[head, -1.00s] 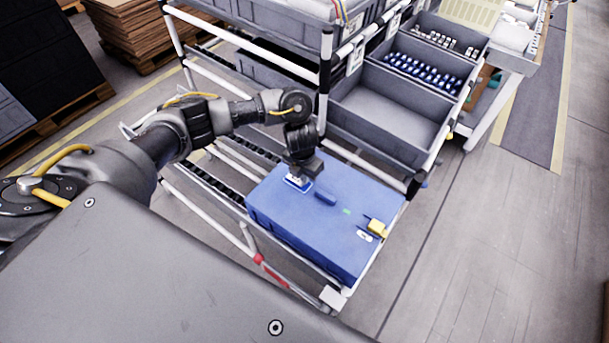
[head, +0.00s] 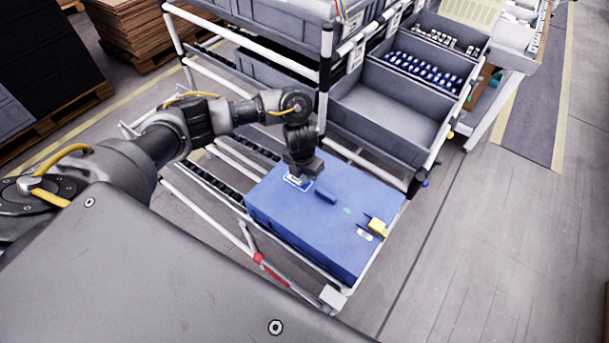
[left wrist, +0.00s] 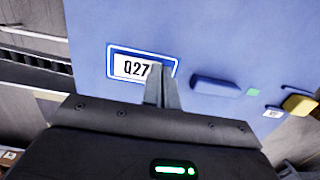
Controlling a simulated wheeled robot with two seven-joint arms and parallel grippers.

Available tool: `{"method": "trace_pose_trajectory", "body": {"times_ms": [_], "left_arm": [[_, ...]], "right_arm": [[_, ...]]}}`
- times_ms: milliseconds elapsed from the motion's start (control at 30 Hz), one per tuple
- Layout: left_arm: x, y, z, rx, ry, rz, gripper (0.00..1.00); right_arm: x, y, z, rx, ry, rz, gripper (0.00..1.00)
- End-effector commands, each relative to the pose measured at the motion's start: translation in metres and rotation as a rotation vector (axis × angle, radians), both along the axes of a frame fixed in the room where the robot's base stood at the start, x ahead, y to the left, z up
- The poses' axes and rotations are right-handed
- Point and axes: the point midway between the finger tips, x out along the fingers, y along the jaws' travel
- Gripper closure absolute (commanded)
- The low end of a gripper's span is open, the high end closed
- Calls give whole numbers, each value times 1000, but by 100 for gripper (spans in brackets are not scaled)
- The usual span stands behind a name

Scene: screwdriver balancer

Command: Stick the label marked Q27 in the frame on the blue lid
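The blue lid (head: 290,222) tops a large box on the rack and also fills the upper part of the left wrist view (left wrist: 225,35). The white label marked Q27 (left wrist: 130,68) lies at the white-outlined frame (left wrist: 142,48) on the lid, appearing within its outline. My left gripper (left wrist: 161,72) points down at the label's right end, and its narrow fingers are close together on it. They hide that end. In the head view, my left gripper (head: 299,176) is over the lid's far left part. I cannot tell whether the label is flat against the lid. My right gripper is out of view.
A dark blue raised handle (left wrist: 215,86) lies right of the frame. A yellow part (head: 377,227) and a small white tag (head: 364,235) are at the lid's right edge. Grey bins (head: 390,118) and rack posts (head: 325,85) stand close behind. The lid's front area is clear.

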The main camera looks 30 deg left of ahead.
Motion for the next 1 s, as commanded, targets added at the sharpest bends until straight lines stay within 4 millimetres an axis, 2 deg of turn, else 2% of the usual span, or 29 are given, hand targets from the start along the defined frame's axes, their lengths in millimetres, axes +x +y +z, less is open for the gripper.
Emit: {"method": "trace_pose_trajectory", "body": {"times_ms": [900,1000], "left_arm": [[-1,0,-5,0,2,0,100],[-1,0,-5,0,2,0,87]], "right_arm": [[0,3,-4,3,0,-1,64],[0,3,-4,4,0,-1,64]]}}
